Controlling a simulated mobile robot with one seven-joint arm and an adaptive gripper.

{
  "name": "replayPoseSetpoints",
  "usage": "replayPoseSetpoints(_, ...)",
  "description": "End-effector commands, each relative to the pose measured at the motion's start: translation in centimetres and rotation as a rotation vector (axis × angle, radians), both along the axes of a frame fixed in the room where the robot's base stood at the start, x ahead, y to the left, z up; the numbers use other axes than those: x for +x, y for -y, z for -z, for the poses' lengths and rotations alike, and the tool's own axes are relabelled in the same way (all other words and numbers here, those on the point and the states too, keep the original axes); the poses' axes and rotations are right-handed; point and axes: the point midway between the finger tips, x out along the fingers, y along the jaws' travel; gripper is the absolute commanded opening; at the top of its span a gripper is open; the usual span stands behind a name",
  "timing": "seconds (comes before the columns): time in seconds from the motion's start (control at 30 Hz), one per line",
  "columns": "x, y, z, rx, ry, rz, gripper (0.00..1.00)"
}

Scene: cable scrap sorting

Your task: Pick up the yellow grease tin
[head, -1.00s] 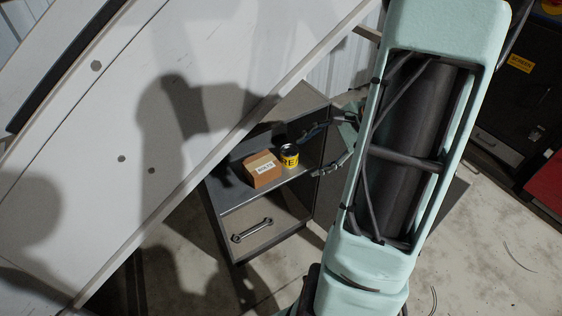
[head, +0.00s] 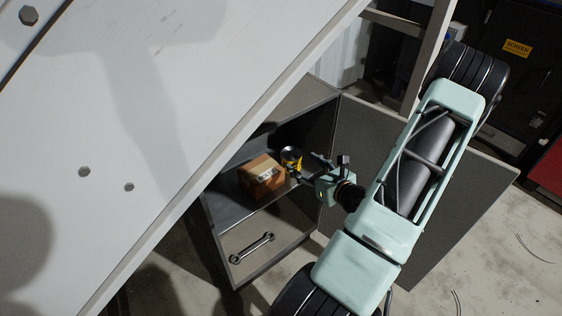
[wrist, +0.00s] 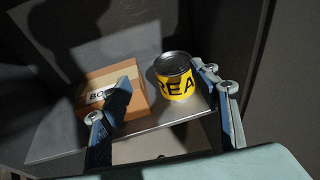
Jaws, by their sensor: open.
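The yellow grease tin (wrist: 175,80) stands upright on a grey shelf in the wrist view, with a dark lid and black letters on its yellow band. It also shows in the head view (head: 291,158), partly covered by my gripper. My gripper (wrist: 165,78) is open. Its right finger is close beside the tin's right side, and its left finger is in front of the cardboard box (wrist: 113,88). The tin is between the fingers, nearer the right one. I cannot tell whether the right finger touches it. In the head view, my gripper (head: 300,167) reaches in from the right.
The box, labelled, stands directly left of the tin. The shelf (wrist: 70,148) is inside a grey cabinet whose open door (head: 430,195) stands to the right. A wrench (head: 252,248) lies on the lower level. A large white slanted panel (head: 190,90) covers the left.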

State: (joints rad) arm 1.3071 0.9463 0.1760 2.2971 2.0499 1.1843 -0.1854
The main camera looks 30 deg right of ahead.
Motion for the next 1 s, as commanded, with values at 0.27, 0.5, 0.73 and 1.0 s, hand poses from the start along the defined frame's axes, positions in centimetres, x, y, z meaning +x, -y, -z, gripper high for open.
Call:
replayPoseSetpoints(0.27,0.8,1.7,2.4,0.028,0.004,0.076,0.56)
replayPoseSetpoints(0.5,4.1,2.0,3.4,0.028,0.002,0.075,0.56)
replayPoseSetpoints(0.73,6.9,2.3,4.3,0.029,0.004,0.073,0.56)
replayPoseSetpoints(1.0,9.5,2.7,5.0,0.029,0.002,0.075,0.56)
